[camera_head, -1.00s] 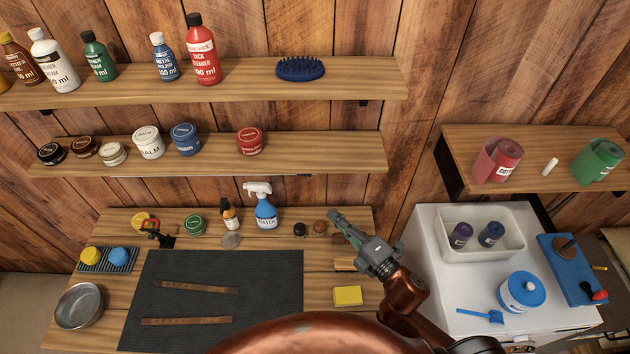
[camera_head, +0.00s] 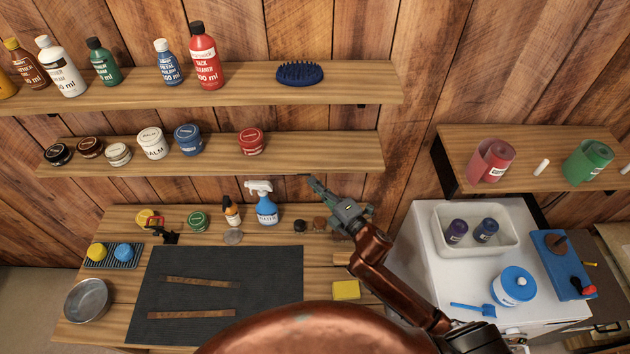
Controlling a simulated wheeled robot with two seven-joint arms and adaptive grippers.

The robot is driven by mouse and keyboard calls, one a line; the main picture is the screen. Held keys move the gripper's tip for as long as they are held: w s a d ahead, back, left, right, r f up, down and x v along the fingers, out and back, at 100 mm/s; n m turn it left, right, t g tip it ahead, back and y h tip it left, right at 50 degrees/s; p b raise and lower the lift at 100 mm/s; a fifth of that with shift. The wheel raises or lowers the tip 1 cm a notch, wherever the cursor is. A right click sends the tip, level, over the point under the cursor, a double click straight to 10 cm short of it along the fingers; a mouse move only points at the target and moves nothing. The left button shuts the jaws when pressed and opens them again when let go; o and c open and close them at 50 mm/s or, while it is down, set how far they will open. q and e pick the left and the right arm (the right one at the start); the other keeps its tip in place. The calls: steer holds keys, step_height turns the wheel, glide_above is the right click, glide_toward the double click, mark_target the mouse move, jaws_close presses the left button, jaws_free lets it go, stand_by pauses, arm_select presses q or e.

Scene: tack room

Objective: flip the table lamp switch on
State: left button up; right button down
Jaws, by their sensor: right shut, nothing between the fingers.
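I can make out no table lamp or lamp switch in the head view. A thin dark strip (camera_head: 285,177) shows along the underside of the lower shelf (camera_head: 330,152), but I cannot tell what it is. My right gripper (camera_head: 314,183) is shut and empty. Its fingertips point up and left, close to the lower shelf's front edge near its right end. I cannot tell whether they touch. My left gripper is not in view.
Below stands a workbench with a dark mat (camera_head: 220,280), a blue spray bottle (camera_head: 265,205) and a yellow sponge (camera_head: 346,290). Jars stand on the lower shelf, left of the gripper. A white cabinet (camera_head: 420,270) stands at right.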

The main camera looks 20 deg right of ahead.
steer(key=shift+w+d, duration=0.1)
steer(key=shift+w, duration=0.15)
steer(key=shift+w+d+p, duration=0.3)
steer(key=shift+w+d, duration=0.35)
steer(key=shift+w, duration=0.05)
steer(key=b+v, duration=0.2)
steer(key=v, duration=1.1)
steer(key=shift+d, duration=0.35)
